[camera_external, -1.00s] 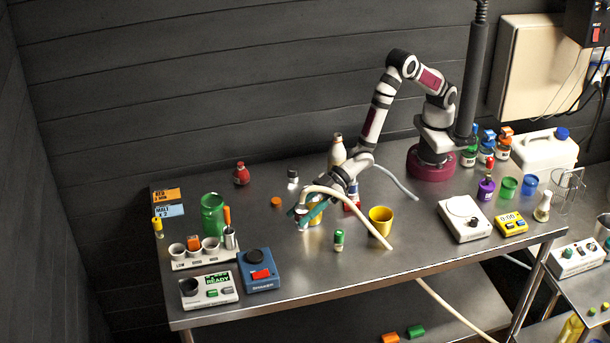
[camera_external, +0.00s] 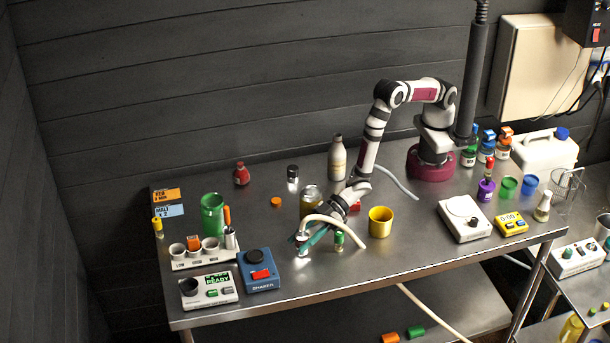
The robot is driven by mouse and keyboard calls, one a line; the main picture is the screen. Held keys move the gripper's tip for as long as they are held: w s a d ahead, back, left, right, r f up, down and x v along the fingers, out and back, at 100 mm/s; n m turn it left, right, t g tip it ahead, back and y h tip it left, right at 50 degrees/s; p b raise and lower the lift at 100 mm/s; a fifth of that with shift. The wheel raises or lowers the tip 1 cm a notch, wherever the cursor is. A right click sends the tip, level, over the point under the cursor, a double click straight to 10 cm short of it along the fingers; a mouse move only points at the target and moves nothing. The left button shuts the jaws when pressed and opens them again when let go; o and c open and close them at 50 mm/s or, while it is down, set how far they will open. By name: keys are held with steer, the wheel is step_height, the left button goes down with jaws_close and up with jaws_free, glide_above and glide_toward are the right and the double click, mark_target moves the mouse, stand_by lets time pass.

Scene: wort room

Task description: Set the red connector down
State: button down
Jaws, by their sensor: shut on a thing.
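My gripper (camera_external: 307,240), with teal fingers, is low over the front middle of the table. It is shut on the end of a beige hose (camera_external: 335,226), where the red connector (camera_external: 302,237) is small and mostly hidden by the fingers. The hose arcs from my gripper to the right and shows again below the table's front edge. I cannot tell whether the connector touches the table.
A yellow cup (camera_external: 380,221) is further right, an amber jar (camera_external: 311,199) behind. The blue shaker (camera_external: 259,271) is to the left. Bare table (camera_external: 345,268) lies in front.

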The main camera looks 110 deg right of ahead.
steer(key=shift+f, duration=0.15)
steer(key=shift+c, duration=2)
jaws_free()
steer(key=shift+r, duration=0.25)
steer(key=v, duration=1.2)
steer(key=shift+r, duration=0.4)
